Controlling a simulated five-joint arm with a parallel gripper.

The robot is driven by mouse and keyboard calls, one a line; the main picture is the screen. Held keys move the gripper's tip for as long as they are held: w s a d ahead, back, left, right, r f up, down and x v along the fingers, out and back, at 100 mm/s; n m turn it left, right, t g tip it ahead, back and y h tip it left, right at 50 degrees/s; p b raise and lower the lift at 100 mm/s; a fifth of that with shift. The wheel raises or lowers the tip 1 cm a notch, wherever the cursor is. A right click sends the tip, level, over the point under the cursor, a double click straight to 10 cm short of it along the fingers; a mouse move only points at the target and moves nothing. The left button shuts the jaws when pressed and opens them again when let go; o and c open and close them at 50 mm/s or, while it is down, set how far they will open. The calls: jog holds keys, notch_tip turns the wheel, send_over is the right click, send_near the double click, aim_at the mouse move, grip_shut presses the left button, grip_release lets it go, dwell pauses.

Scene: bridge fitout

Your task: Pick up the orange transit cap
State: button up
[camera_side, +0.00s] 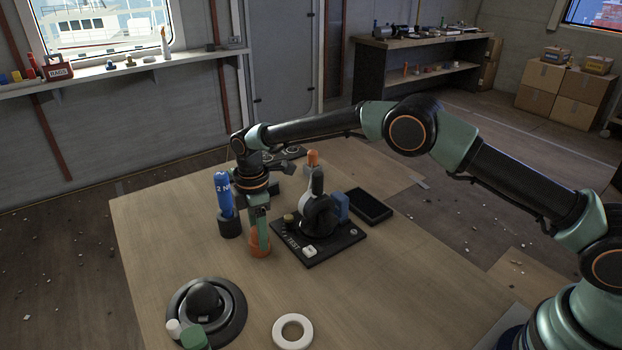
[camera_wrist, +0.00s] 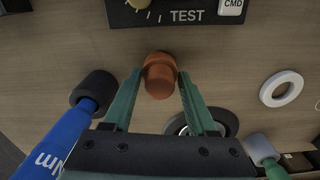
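The orange transit cap (camera_side: 254,247) stands on the wooden table, just left of the black TEST panel (camera_side: 293,252). In the wrist view the cap (camera_wrist: 160,76) shows as a round stepped piece at the fingertips.
A blue driver (camera_side: 223,193) stands in a black holder (camera_side: 230,225) close left of my gripper. The panel carries a lever (camera_side: 318,182). A black tray (camera_side: 369,208) lies behind right. A white ring (camera_side: 292,332) and a black domed base (camera_side: 207,303) lie in front.

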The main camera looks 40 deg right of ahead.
grip_shut()
jog(key=shift+r, duration=0.15)
notch_tip(320, 180, up, 20)
dwell(0.5)
dwell(0.3)
jog(key=s+d+r+m, duration=0.2)
jog(key=d+m, duration=0.1)
jog(key=d, duration=1.1)
jog(key=shift+r, duration=0.2)
